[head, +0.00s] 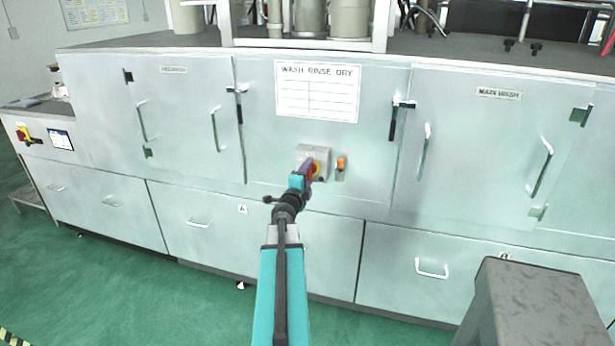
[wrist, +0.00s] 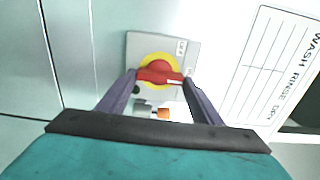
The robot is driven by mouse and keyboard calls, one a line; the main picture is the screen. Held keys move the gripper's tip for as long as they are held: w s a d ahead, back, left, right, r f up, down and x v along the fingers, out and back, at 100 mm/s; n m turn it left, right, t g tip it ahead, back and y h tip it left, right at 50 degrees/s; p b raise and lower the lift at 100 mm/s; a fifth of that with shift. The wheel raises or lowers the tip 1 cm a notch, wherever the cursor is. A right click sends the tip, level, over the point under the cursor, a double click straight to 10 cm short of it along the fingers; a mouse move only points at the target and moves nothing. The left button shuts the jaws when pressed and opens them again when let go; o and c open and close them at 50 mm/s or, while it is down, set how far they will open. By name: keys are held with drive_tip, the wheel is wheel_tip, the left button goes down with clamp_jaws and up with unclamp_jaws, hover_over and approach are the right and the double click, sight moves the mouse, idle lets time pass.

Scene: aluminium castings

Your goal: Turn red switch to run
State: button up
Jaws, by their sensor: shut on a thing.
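The red switch (wrist: 160,75) is a red handle on a yellow disc, mounted on a grey box (head: 313,151) on the washer's middle panel. In the wrist view its handle lies nearly crosswise, between the fingertips. My gripper (wrist: 161,77) is shut on this handle, one finger at each end. In the head view my gripper (head: 309,170) covers much of the switch, and a yellow part shows beside it. Small labels on the box are too blurred to read, so the switch's setting cannot be told.
An orange-topped part (head: 340,164) sits just right of the switch box. A white WASH RINSE DRY sign (head: 318,92) hangs above. Door handles (head: 420,152) stick out on both sides. A second red and yellow switch (head: 23,134) is at far left. A grey block (head: 530,300) stands at front right.

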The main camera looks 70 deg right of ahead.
drive_tip(key=shift+d+r, duration=0.1)
drive_tip(key=shift+r, duration=0.05)
drive_tip(key=o, duration=1.1)
drive_tip(key=shift+c, duration=0.2)
drive_tip(key=shift+a, duration=0.3)
drive_tip(key=a+p, duration=0.3)
drive_tip(key=a, duration=0.5)
drive_tip(key=shift+s+p, duration=0.25)
drive_tip(key=shift+p, duration=0.05)
drive_tip(key=a+p, duration=0.1)
drive_tip(key=p, duration=0.5)
drive_tip(key=shift+s, duration=0.1)
